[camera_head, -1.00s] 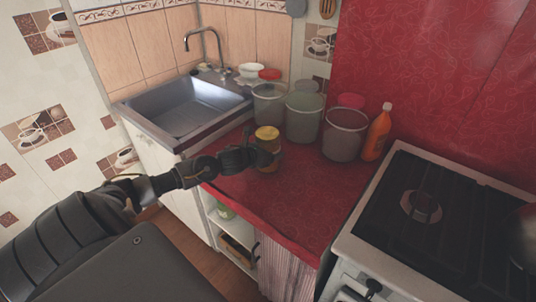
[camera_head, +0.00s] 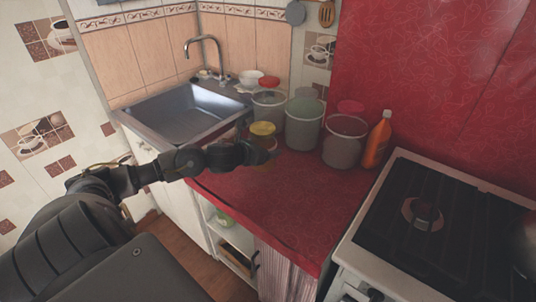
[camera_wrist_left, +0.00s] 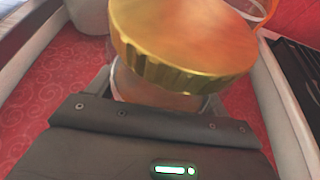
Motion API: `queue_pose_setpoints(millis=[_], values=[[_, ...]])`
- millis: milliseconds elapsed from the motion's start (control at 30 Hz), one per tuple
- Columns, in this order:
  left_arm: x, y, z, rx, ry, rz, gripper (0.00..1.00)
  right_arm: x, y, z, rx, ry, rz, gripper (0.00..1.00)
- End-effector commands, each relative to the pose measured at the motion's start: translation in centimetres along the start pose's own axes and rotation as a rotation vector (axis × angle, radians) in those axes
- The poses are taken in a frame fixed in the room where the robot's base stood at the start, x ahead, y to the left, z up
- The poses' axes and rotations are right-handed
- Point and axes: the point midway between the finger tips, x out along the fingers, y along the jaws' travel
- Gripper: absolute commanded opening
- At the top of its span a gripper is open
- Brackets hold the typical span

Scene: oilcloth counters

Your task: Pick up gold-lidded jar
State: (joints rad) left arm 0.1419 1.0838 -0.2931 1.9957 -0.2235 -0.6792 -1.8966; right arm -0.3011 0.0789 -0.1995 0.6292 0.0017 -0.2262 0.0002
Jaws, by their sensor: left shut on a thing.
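The gold-lidded jar (camera_head: 262,128) is over the red counter, in front of the grey buckets. Its wide gold lid (camera_wrist_left: 185,45) fills the upper middle of the left wrist view, with a strip of the glass body below it. My left gripper (camera_head: 264,151) is shut on the jar's body below the lid. The gripper and wrist hide most of the jar's lower part in the head view, so its base and any gap to the counter are hard to see. My right gripper is out of view.
Grey buckets (camera_head: 304,124) stand close behind the jar, with an orange bottle (camera_head: 377,140) to their right. The sink (camera_head: 190,115) is at the left, the stove (camera_head: 430,225) at the right. The red counter (camera_head: 290,195) is clear in front.

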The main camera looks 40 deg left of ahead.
Motion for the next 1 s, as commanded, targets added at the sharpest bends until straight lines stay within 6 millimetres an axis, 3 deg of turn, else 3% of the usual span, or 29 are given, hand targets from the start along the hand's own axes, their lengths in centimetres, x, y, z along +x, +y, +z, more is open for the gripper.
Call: queue_pose_setpoints(millis=[67, 200, 400, 633, 1000], values=[[-2.4, -0.3, 1.6, 0.01, -0.007, -0.002, 0.2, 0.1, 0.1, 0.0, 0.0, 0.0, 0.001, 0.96], [-6.3, -1.1, 1.3, 0.011, 0.0, -0.002, 0.2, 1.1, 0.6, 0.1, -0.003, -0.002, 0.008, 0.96], [-9.7, -1.9, 1.4, 0.007, 0.001, -0.004, 0.2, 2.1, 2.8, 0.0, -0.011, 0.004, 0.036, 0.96], [-11.3, -2.2, 2.0, -0.002, -0.002, -0.005, 0.2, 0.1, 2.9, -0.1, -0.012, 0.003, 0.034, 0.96], [-12.2, -2.2, 2.0, -0.002, -0.006, -0.001, 0.2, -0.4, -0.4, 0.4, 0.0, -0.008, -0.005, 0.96]])
